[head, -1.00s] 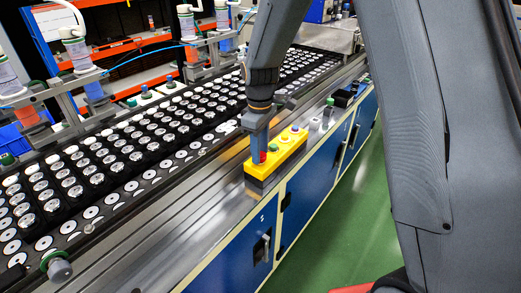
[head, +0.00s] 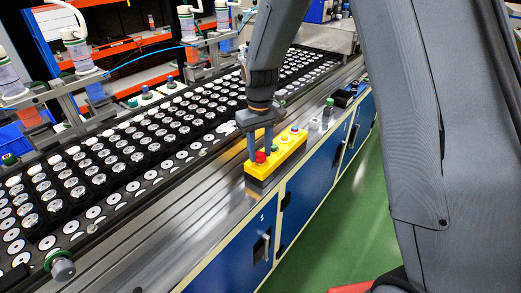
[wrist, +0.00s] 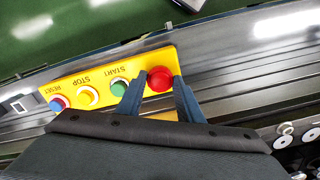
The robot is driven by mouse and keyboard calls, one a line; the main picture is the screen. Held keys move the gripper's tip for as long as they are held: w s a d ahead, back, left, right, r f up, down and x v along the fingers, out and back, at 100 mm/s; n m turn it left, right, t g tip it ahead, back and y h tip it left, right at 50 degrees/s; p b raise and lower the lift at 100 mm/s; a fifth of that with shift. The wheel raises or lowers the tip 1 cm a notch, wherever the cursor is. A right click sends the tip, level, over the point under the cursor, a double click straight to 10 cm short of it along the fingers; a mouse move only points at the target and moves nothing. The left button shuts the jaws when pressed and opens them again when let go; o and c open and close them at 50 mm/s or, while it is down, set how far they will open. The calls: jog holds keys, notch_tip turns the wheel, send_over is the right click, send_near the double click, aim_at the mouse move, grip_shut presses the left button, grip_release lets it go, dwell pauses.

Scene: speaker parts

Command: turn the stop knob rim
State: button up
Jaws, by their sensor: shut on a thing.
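The red round stop knob (head: 260,157) sits at the near end of a yellow control box (head: 285,153). In the wrist view the red knob (wrist: 160,79) is right of the green START button (wrist: 119,86). The word STOP is printed by a pale yellow-ringed button (wrist: 88,95). My gripper (head: 262,154) points down over the near end of the box. Its two fingers (wrist: 160,82) stand on either side of the red knob and are shut on its rim. Part of the knob's sides is hidden by the fingers.
The box stands on a metal ledge (head: 212,192) above blue cabinets (head: 252,240). A conveyor tray with rows of round speaker parts (head: 110,165) lies to the left. A small green-topped button post (head: 329,103) stands beyond the box. Green floor (head: 345,215) is open at right.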

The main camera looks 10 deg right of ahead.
jog(key=shift+m, duration=0.4)
jog(key=o, duration=1.1)
jog(key=shift+r+b, duration=1.1)
jog(key=shift+r, duration=2.8)
